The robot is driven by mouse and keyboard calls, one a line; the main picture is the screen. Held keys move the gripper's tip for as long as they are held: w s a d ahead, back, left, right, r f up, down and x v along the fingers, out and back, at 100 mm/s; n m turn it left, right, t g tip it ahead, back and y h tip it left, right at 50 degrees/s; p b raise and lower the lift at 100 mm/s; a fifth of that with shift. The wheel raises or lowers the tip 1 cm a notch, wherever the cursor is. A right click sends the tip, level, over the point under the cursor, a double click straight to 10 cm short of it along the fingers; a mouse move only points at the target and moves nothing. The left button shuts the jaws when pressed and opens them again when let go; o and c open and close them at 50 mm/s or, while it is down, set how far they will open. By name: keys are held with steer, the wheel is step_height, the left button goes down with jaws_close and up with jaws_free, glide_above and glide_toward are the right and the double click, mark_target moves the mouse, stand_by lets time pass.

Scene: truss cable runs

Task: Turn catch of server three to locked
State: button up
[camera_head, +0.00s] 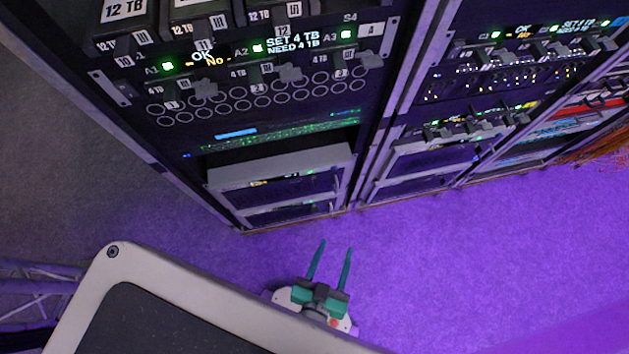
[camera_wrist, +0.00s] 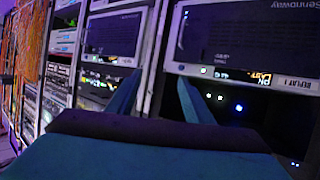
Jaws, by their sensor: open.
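My gripper (camera_head: 336,246) is open and empty, its two green fingers apart above the purple floor, in front of the left rack's foot. In the wrist view the gripper (camera_wrist: 157,92) shows as two dark teal fingers pointing at rack fronts. The left rack (camera_head: 355,170) carries a unit marked S4 with grey latch-like levers (camera_head: 289,72) below labels A1, A2 and A3. Small plates 1, 2 and 3 sit under them. I cannot tell which part is server three's catch or how it is turned. The gripper is apart from all of these.
A second rack (camera_head: 425,150) with lit panels and more levers stands to the right. Orange cables (camera_head: 600,145) hang at the far right. In the wrist view a grey-edged panel (camera_wrist: 245,80) is close at right. The purple floor (camera_head: 450,270) is clear.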

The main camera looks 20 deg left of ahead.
steer(key=w+a+f+n+g+y, duration=0.15)
steer(key=w+f, duration=0.25)
steer(key=f, duration=0.5)
steer(key=w+a+f+n+g, duration=0.1)
steer(key=w+a+f+g, duration=0.15)
steer(key=f, duration=0.75)
steer(key=n+g, duration=0.4)
steer(key=g, duration=0.2)
glide_toward(315, 210)
steer(key=shift+m+y, duration=0.25)
steer(key=shift+y, duration=0.2)
steer(key=x, duration=0.7)
steer(key=shift+d, duration=0.35)
steer(key=c, duration=1)
